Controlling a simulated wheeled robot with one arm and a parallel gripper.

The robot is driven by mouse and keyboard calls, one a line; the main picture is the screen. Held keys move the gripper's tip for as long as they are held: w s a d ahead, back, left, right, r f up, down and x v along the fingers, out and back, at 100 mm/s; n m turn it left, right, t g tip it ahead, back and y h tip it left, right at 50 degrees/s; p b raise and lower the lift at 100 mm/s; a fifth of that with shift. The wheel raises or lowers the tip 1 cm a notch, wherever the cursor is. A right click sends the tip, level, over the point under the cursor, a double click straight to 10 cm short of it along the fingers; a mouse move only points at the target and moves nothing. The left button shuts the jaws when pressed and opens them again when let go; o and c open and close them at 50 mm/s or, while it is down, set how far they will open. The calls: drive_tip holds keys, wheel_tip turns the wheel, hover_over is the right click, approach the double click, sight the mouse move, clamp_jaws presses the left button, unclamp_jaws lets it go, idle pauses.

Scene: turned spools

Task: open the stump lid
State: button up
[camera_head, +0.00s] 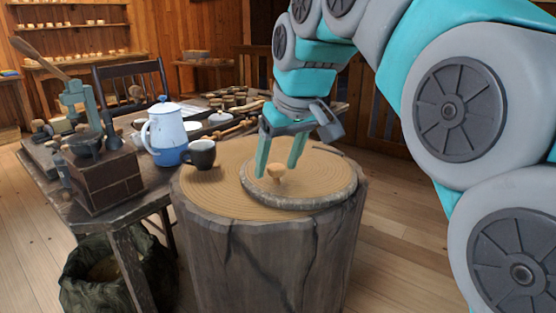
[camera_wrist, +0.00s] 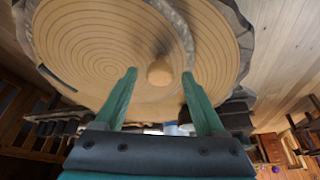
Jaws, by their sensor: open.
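The stump (camera_head: 265,245) stands in front of me, with a ringed wooden top. Its round lid (camera_head: 318,189) with a bark rim lies on the right part of the top and looks flat. A small pale wooden knob (camera_head: 276,171) sticks up from the lid. My gripper (camera_head: 278,165) is open, with its two teal fingers pointing down on either side of the knob. In the wrist view, the knob (camera_wrist: 160,73) shows between the open fingertips (camera_wrist: 159,74), apart from both. I cannot tell the exact height of the fingertips over the lid.
A dark mug (camera_head: 202,154) stands on the stump's left part, close to the lid. A blue and white pot (camera_head: 166,134) and a brick block with a lever press (camera_head: 104,178) stand on the workbench at left. Open floor lies right of the stump.

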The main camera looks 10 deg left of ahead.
clamp_jaws()
idle(0.6)
idle(0.8)
